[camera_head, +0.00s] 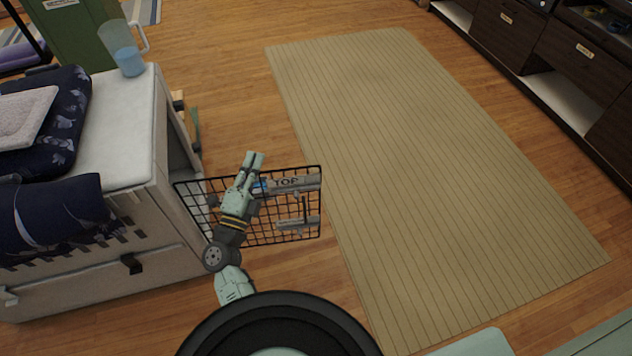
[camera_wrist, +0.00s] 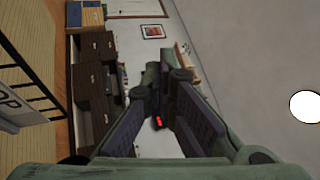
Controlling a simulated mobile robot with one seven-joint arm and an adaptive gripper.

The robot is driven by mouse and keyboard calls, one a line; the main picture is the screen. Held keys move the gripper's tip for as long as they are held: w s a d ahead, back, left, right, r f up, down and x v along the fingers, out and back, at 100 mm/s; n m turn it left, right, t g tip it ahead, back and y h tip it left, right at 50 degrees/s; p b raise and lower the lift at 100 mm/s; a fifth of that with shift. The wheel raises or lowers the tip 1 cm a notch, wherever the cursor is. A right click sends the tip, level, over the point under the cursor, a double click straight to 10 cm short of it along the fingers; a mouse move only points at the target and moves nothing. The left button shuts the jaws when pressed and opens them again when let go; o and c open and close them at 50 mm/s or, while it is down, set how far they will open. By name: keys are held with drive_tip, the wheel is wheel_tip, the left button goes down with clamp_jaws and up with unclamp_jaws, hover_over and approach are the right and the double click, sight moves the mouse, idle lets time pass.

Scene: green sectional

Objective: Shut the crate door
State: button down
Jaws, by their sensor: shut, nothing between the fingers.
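The crate (camera_head: 160,150) is a pale box at the left in the head view, with a dark opening on its right side. Its door (camera_head: 305,232) is a black wire grid with a grey "TOP" plate and a latch. The door stands open, swung out to the right from the crate's near corner. My gripper (camera_head: 255,157) is shut and empty, its tips showing just above the door's top edge. My wrist hides part of the grid. In the wrist view, part of the door (camera_wrist: 40,100) shows at the left edge, beside the fingers. I cannot tell whether they touch.
Dark cushions (camera_head: 55,215) and a water jug (camera_head: 128,60) sit on the crate's top. A striped tan rug (camera_head: 420,170) lies to the right on the wooden floor. Dark drawer cabinets (camera_head: 520,35) stand at the upper right. Floor beyond the door is clear.

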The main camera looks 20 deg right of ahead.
drive_tip(key=s+d+f+m+g+h, duration=0.1)
drive_tip(key=s+d+f+g, duration=0.15)
drive_tip(key=f, duration=0.25)
drive_tip(key=s+d+f+m+g+h, duration=0.1)
drive_tip(key=s+d+f+m+g, duration=0.1)
drive_tip(key=s+d+f, duration=0.3)
drive_tip(key=s+d+f+m+g, duration=0.1)
drive_tip(key=s+f+g, duration=0.15)
drive_tip(key=f, duration=0.35)
drive_tip(key=w+a+b+x, duration=0.1)
drive_tip(key=w+b+x, duration=0.1)
drive_tip(key=x, duration=1.1)
drive_tip(key=shift+a+b, duration=0.2)
drive_tip(key=shift+b, duration=0.1)
drive_tip(key=shift+w+f, duration=0.1)
drive_tip(key=shift+f, duration=0.05)
